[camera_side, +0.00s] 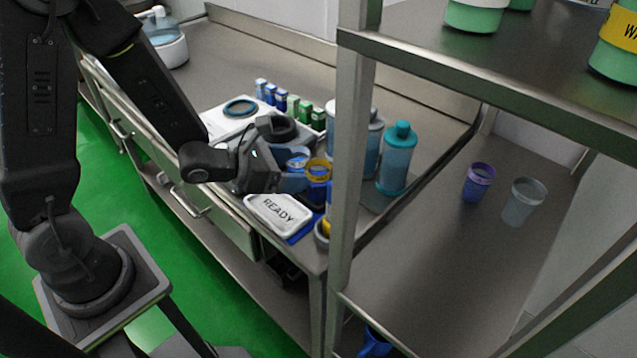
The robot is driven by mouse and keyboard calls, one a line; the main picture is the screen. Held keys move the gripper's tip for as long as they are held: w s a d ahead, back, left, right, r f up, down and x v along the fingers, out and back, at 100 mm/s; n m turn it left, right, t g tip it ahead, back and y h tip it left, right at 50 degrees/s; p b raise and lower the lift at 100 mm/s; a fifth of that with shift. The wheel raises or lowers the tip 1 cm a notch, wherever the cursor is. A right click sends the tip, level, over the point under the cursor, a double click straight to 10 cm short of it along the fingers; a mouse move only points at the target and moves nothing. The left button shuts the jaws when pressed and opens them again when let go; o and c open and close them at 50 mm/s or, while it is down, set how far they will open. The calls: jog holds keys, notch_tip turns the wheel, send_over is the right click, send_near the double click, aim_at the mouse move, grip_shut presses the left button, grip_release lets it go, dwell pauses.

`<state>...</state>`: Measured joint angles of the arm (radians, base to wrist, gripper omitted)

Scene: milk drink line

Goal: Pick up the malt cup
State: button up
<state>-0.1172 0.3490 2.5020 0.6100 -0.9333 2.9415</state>
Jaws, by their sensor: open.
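My gripper (296,182) is open and low over the steel counter, pointing right. A cup with a yellow rim (318,168) stands right at its fingertips; I cannot tell whether they touch it or reach around it. A bluish cup (297,160) is just behind the fingers, partly hidden by them. No label reading malt is legible, so I cannot tell which cup is the malt cup. A purple cup (479,184) and a grey translucent cup (523,202) stand apart on the right surface.
A white READY tray (276,214) lies in front of the gripper. Blue-green bottles (397,160) stand right of the cups. Small blue and green cartons (293,105) line the back. A metal shelf post (350,180) rises close to the right and hides part of the counter.

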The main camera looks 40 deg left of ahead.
aim_at(328, 168)
jog(key=x, duration=0.6)
jog(key=shift+w+a+f, duration=0.15)
jog(key=shift+a+f, duration=0.05)
jog(key=shift+c, duration=0.4)
jog(key=shift+r, duration=0.15)
jog(key=c, duration=1)
